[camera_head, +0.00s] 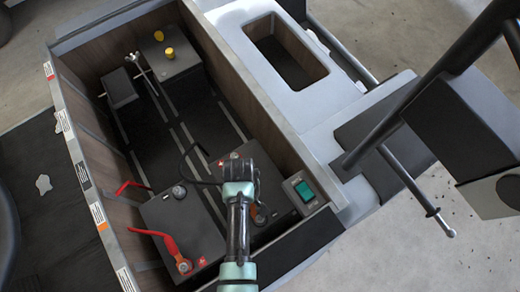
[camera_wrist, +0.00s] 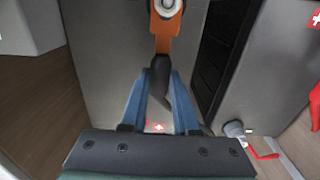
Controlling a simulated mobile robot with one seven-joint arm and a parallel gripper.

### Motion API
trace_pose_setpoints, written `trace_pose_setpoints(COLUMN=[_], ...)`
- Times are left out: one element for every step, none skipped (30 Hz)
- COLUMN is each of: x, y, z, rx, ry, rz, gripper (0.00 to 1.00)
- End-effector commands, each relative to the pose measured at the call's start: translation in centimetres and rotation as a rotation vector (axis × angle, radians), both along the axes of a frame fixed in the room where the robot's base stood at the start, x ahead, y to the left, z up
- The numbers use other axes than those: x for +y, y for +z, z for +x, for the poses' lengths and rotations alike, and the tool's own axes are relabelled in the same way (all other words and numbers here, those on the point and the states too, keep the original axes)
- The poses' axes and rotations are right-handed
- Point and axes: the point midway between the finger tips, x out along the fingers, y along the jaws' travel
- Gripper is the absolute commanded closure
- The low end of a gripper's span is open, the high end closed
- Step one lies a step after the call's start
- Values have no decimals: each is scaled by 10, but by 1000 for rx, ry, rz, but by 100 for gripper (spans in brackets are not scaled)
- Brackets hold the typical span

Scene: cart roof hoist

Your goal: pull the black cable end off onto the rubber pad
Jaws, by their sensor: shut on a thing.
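My gripper (camera_head: 240,172) is over the right near battery (camera_head: 275,195). In the wrist view, my blue fingers (camera_wrist: 160,100) are shut on the black sleeve of the cable end (camera_wrist: 160,76). Its orange metal lug (camera_wrist: 163,35) reaches to a round metal post (camera_wrist: 167,5) at the top edge. The lug appears to be around the post; how tightly it sits I cannot tell. A dark flat block (camera_head: 120,88) at the bay's left wall may be the rubber pad.
The left near battery (camera_head: 160,215) carries a red cable clamp (camera_head: 178,252). A battery with yellow caps (camera_head: 171,62) stands at the far end, beside a wrench (camera_head: 143,70). Bay walls enclose these. Black bars cross the upper right.

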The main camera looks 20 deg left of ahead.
Motion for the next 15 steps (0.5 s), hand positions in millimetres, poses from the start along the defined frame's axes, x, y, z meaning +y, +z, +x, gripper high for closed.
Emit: trace_pose_setpoints(x=[2,3,5,5,6,8,8,9,11,12,13,14,15,16,17], y=[0,0,0,0,0,0,0,0,0,0,0,0,0,0,0], z=[2,3,4,5,5,6,7,7,8,9,10,11,12,13,14], rx=[-1,-1,-1,-1,-1,-1,-1,-1,-1,-1,-1,-1,-1,-1,-1], ry=[0,0,0,0,0,1,1,1,1,1,1,1,1,1,1], rz=[0,0,0,0,0,-1,-1,-1,-1,0,0,0,0,0,0], gripper=[100,100,100,100,100,100,100,100,100,100,100,100,100,100,100])
